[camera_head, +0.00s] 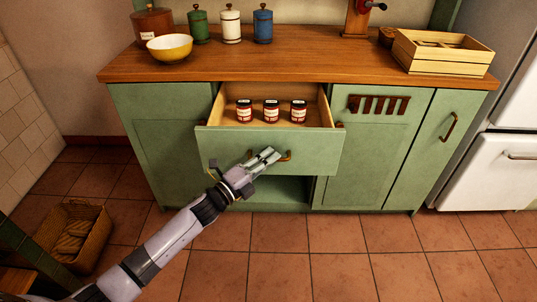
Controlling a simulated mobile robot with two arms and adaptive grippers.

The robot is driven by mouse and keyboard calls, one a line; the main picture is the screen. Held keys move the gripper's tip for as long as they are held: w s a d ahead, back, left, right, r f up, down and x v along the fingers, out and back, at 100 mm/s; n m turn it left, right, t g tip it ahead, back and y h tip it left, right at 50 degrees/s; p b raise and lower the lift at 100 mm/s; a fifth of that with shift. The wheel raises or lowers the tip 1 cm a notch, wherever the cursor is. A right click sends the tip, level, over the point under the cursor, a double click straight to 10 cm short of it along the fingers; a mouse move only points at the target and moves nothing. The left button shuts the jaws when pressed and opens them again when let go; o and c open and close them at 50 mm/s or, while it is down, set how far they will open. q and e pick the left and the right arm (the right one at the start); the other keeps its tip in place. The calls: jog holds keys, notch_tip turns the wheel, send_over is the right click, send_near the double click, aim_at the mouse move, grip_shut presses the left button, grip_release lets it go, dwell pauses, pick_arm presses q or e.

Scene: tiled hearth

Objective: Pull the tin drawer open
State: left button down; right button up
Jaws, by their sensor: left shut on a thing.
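The drawer (220,150) sits in the green cabinet under the wooden counter and is pulled well out. Three dark jars with white labels and red bands (271,110) stand upright in a row inside it. The drawer has a brass-coloured handle (285,156) on its front. My left gripper (268,156) is at the middle of the drawer front, shut on the handle, with its fingers partly hiding it. My right gripper is not in view.
On the counter (300,66) stand a yellow bowl (170,48), several canisters (231,25) and a wooden crate (443,53). A wicker basket (75,235) is on the floor at left. A white fridge (492,170) stands at right. The tiled floor in front is clear.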

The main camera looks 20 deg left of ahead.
pick_arm(q)
jog(key=shift+s+f, duration=0.1)
jog(key=shift+s, duration=0.05)
jog(key=c, duration=1.7)
grip_release()
jog(key=v, duration=1.2)
